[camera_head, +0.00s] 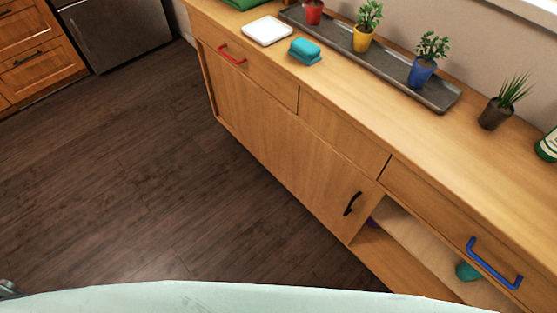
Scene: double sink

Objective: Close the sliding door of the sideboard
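The wooden sideboard (330,120) runs diagonally from the upper left to the lower right. Its sliding door (265,145) is a plain wood panel with a black curved handle (352,203) near its right edge. The door covers the left and middle part of the front. To the right of the handle the compartment (420,245) stands open and shows its shelf. Neither gripper can be made out. Only a small dark metallic part shows at the lower left edge, and I cannot tell which part it is.
A drawer with a red handle (231,54) and one with a blue handle (494,263) sit above. A teal object (467,271) is inside the opening. A tray (437,95) with potted plants and a teal sponge (304,51) are on top. The floor (140,180) is clear.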

